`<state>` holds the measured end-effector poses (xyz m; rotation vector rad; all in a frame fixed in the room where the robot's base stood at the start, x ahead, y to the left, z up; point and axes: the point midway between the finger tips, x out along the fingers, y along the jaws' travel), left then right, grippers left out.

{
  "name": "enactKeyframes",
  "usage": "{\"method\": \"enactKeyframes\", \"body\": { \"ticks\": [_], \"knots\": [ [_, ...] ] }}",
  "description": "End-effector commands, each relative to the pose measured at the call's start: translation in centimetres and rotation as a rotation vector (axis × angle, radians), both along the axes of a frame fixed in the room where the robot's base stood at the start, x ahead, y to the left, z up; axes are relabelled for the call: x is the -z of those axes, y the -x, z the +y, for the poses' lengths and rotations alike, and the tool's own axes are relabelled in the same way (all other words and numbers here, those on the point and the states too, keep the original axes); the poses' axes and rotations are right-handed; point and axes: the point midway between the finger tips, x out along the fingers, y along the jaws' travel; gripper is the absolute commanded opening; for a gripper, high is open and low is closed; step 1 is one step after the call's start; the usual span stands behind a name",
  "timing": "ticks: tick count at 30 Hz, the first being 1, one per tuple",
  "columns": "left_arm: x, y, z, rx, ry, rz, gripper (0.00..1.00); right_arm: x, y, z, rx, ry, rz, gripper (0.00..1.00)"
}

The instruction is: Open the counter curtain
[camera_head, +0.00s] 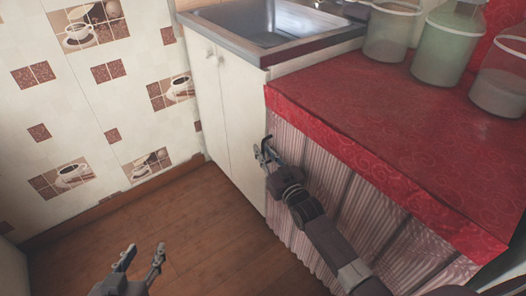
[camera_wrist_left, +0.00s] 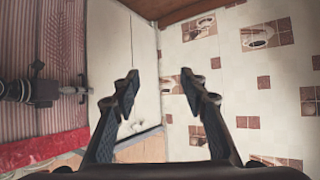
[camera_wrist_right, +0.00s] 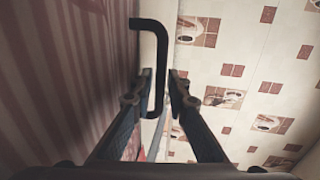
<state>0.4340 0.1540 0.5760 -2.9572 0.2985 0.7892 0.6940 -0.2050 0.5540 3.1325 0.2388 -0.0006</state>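The counter curtain (camera_head: 320,200) is striped red and pale and hangs closed in folds under the red counter. A dark bar handle (camera_wrist_right: 160,60) at its left edge shows in the right wrist view. My right gripper (camera_head: 266,152) is at that edge, its fingers (camera_wrist_right: 160,80) close on both sides of the handle's long bar and seemingly touching it. My left gripper (camera_head: 141,257) is open and empty above the floor, away from the curtain. Its spread fingers also show in the left wrist view (camera_wrist_left: 160,80). The handle's lower end is partly hidden by a finger.
A white cabinet (camera_head: 225,110) with a metal sink (camera_head: 255,22) stands left of the curtain. Several jars, such as a greenish one (camera_head: 445,50), stand on the red counter top (camera_head: 400,120). The wooden floor (camera_head: 190,220) before the cabinet is clear.

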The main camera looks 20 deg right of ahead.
Motion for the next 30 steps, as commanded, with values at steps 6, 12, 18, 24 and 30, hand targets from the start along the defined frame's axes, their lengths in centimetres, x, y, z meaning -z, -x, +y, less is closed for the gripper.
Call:
{"method": "enactKeyframes", "body": {
  "ticks": [6, 12, 18, 24, 30],
  "knots": [
    [0.0, 0.0, 0.0, 0.0, 0.0, 0.001, 0.4, 0.0, 0.0, 0.0, 0.0, 0.0, 0.0, 0.0],
    [0.1, 0.0, 0.0, 0.0, 0.0, 0.002, 0.4, 0.0, 0.0, 0.0, 0.0, 0.0, 0.0, 0.0],
    [0.1, 0.1, 0.0, 0.0, -0.001, 0.005, 0.4, 0.0, 0.1, 0.0, 0.0, 0.0, 0.0, 0.0],
    [1.7, 1.6, 0.8, -0.009, -0.025, 0.103, 0.4, -0.1, 0.7, -0.2, 0.0, 0.0, 0.002, 0.0],
    [5.1, 6.1, 2.3, -0.026, -0.076, 0.335, 0.4, -0.2, 2.2, -0.8, 0.0, 0.0, 0.003, 0.0]
  ]
}}
